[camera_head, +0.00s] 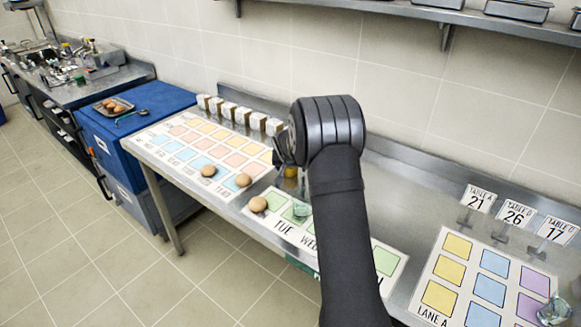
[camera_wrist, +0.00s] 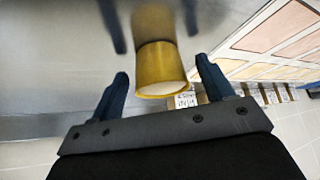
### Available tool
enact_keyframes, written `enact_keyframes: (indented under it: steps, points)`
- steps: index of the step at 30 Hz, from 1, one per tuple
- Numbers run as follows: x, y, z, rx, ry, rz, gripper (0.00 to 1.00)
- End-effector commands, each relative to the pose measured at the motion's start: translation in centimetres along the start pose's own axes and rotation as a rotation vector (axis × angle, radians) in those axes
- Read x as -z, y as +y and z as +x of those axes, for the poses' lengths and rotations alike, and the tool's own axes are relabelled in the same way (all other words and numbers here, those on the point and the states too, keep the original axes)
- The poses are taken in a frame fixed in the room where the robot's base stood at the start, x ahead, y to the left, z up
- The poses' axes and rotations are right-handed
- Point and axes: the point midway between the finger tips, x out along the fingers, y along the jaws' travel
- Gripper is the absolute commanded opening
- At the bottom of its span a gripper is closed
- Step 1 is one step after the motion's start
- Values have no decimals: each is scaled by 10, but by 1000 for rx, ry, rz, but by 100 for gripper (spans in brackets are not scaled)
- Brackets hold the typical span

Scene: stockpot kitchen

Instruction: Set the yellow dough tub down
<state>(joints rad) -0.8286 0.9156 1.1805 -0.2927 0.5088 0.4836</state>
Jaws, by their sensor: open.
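The yellow dough tub (camera_wrist: 162,70) is in the wrist view, between the two fingers of my gripper (camera_wrist: 162,78). The fingers are open, with a gap showing on each side of the tub. The tub's base meets its own reflection in the steel worktop, so it appears to stand on the steel. Its pale contents show at the mouth. In the head view only a small yellow part of the tub (camera_head: 290,172) shows beside my arm, which hides most of the gripper.
A colour-square board (camera_head: 190,147) lies left of my gripper, with brown round pieces (camera_head: 208,171) on and near it. Small boxes (camera_head: 243,115) line the back. A weekday strip (camera_head: 385,260) holds a glass (camera_head: 300,209). Table signs (camera_head: 516,214) and a lane board (camera_head: 448,270) are at right.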

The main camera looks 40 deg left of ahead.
Motion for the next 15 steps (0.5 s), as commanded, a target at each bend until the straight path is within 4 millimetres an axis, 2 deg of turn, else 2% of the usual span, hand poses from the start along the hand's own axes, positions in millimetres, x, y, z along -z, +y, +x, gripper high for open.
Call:
enact_keyframes:
  steps: [5,8,15]
  points:
    - [2,0,-6,0,1,0,74]
    - [3,0,-17,1,3,0,74]
    - [3,0,-62,1,3,0,74]
